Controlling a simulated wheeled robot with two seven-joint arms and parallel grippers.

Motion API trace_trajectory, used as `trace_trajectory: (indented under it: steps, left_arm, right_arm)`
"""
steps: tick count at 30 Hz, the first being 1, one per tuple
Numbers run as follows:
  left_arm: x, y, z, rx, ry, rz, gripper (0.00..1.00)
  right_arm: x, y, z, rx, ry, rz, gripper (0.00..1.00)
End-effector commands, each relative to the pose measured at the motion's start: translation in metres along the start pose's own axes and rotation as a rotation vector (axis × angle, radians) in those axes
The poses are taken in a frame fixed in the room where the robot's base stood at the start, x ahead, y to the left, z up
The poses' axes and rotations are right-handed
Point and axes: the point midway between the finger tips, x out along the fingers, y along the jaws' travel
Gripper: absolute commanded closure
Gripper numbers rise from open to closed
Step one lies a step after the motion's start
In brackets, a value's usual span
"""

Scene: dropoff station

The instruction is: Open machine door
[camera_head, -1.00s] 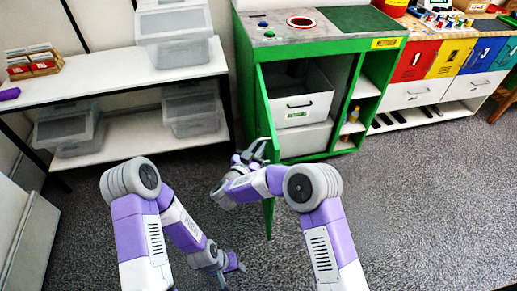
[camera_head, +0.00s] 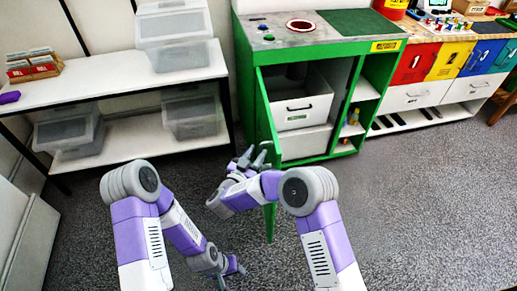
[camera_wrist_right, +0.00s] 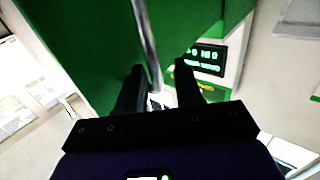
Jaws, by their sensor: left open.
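The green machine (camera_head: 352,48) stands at the back centre. Its green door (camera_head: 268,118) is swung open toward me and seen nearly edge-on, with the inside of the cabinet exposed. My right gripper (camera_head: 254,158) is at the door's left face, its two fingers apart. In the right wrist view my right gripper (camera_wrist_right: 159,86) has a metal bar (camera_wrist_right: 146,42) running between its fingers along the green panel. I cannot tell whether the fingers touch the bar. My left gripper (camera_head: 235,268) is low over the floor, open and away from the door.
White bins (camera_head: 303,103) sit inside the cabinet. A white shelf (camera_head: 110,88) with grey containers stands at the left. Numbered coloured drawers (camera_head: 415,62) stand at the right. The floor (camera_head: 430,200) at the right is clear.

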Motion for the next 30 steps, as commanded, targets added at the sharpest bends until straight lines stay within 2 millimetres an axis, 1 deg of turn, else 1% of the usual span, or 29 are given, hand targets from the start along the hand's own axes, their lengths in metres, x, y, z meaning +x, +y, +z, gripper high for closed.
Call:
trace_trajectory:
  steps: [1, 3, 6, 9, 13, 30]
  left_arm:
    - [-0.005, 0.002, 0.0, 0.0, 0.0, 0.0, 0.57]
    - [-0.008, 0.003, 0.0, 0.0, 0.0, 0.0, 0.57]
    - [-0.011, 0.004, 0.001, 0.0, 0.0, 0.0, 0.57]
    - [-0.013, 0.005, 0.001, 0.0, 0.0, 0.0, 0.57]
    - [-0.013, 0.005, 0.001, 0.0, 0.0, 0.0, 0.57]
    - [-0.013, 0.005, 0.0, 0.0, 0.0, 0.0, 0.57]
  right_arm:
    - [-0.011, -0.002, -0.002, -0.002, 0.0, -0.007, 0.65]
    - [-0.023, -0.001, -0.002, -0.002, 0.0, -0.005, 0.65]
    - [-0.037, -0.001, -0.002, -0.001, 0.0, -0.003, 0.65]
    - [-0.047, -0.001, -0.002, 0.0, 0.002, -0.003, 0.65]
    - [-0.052, 0.0, -0.001, 0.001, 0.001, 0.0, 0.65]
    - [-0.052, 0.0, -0.001, 0.001, 0.001, -0.001, 0.65]
